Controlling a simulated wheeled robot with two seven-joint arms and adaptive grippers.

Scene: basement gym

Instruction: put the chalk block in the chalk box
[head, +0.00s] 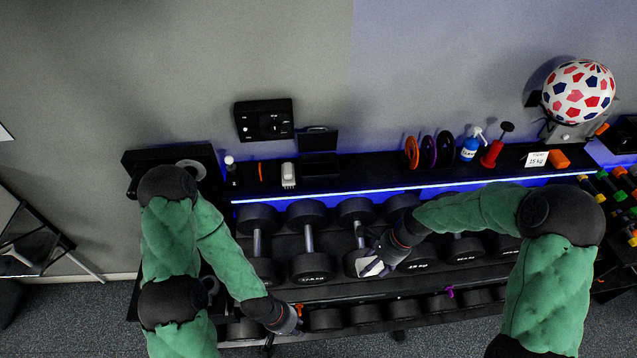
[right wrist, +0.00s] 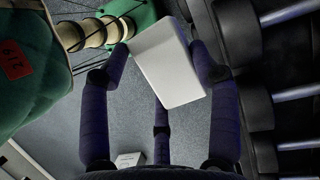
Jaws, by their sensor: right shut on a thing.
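The white chalk block (right wrist: 170,62) is held between the fingers of my right gripper (right wrist: 164,85), filling the gap between them. In the head view the block (head: 371,267) shows as a small white patch at my right gripper (head: 380,262), in front of the dumbbell rack. A black open box with a raised back (head: 319,165), which looks like the chalk box, stands on the top shelf, up and left of the block. My left gripper (head: 294,326) hangs low by the lower dumbbell row; its fingers are too dark to read.
The top shelf (head: 375,170) also bears a white-grey item (head: 288,175), coloured discs (head: 428,151), a blue spray bottle (head: 471,145) and an orange block (head: 558,159). Dumbbells (head: 309,265) fill the rack below. A patterned ball (head: 578,91) sits at the right.

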